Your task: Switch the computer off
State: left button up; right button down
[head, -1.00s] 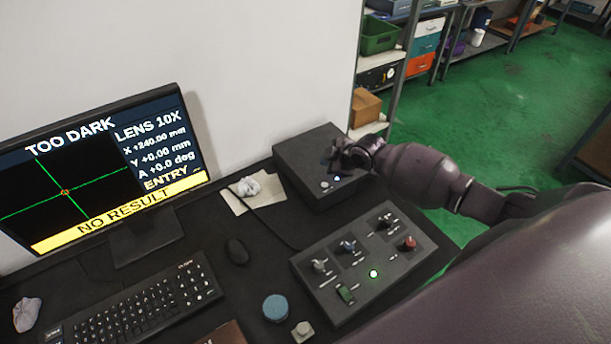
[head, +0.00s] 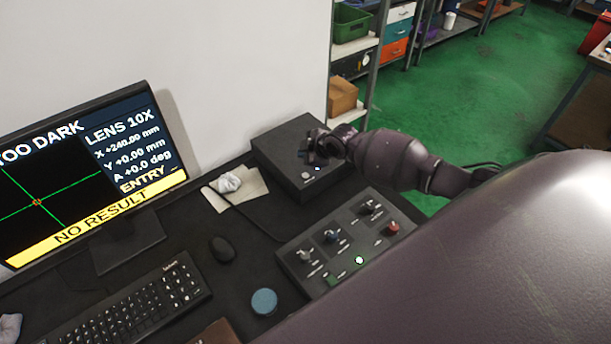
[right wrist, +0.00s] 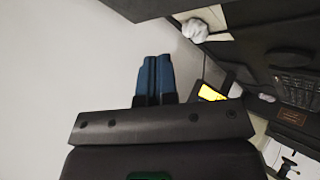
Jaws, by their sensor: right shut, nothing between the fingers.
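The computer, a dark box (head: 275,158), stands at the back right of the desk against the wall. On its top near the front are a round silver button (head: 306,175) and a small lit light (head: 317,168). The monitor (head: 160,190) is on and reads "TOO DARK" and "NO RESULT". My right gripper (head: 318,148) is over the box top, behind the button and light; I cannot tell whether it touches the box. In the right wrist view its blue fingers (right wrist: 154,75) are shut with nothing between them.
A control panel (head: 345,245) with knobs and a green light lies in front of the box. A mouse (head: 222,250), a keyboard (head: 130,310), a blue round pad (head: 264,301) and a crumpled cloth (head: 229,183) are on the desk. Shelves (head: 375,60) stand behind at the right.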

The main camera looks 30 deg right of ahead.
jog(key=b, duration=0.4)
send_over(305, 176)
notch_tip(305, 176, down, 5)
jog(key=shift+f, duration=0.2)
pick_arm(q)
jog(key=shift+w+d+f, duration=0.1)
jog(key=shift+w+f, duration=0.25)
jog(key=shift+f, duration=0.45)
jog(key=shift+w+f, duration=0.35)
jog(key=shift+f, duration=0.45)
pick_arm(e)
jog(key=shift+f, duration=0.45)
pick_arm(q)
jog(key=shift+s+f+b, duration=0.1)
jog(key=shift+f+b, duration=0.05)
jog(key=shift+b, duration=0.15)
pick_arm(e)
jog(key=shift+f, duration=0.1)
pick_arm(q)
jog(key=shift+f, duration=0.25)
pick_arm(e)
jog(key=shift+f, duration=0.35)
